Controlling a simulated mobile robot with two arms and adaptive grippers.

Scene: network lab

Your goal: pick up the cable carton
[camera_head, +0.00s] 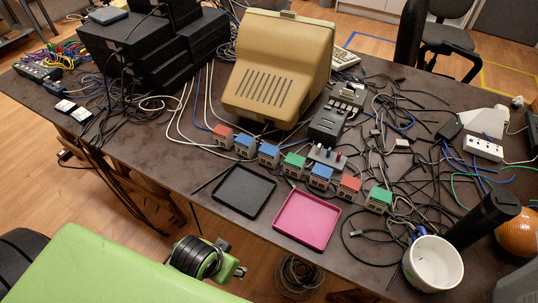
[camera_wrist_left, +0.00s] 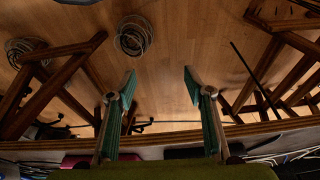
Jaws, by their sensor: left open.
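I cannot make out a cable carton for certain in either view. A row of small boxes with red, blue and green tops, among them a blue one (camera_head: 269,154), stands across the middle of the table. My left gripper (camera_head: 238,268) is in front of the table's near edge in the head view, partly hidden by my own arm. In the left wrist view the left gripper (camera_wrist_left: 160,76) is open, with nothing between its green fingers and the wooden floor beyond them. My right gripper is in neither view.
The dark table (camera_head: 180,165) is crowded with loose cables. A beige bulky device (camera_head: 280,70), black stacked units (camera_head: 140,45), a black tray (camera_head: 243,191), a pink tray (camera_head: 306,219) and a white mug (camera_head: 433,265) stand on it. A coiled cable (camera_wrist_left: 133,36) lies on the floor.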

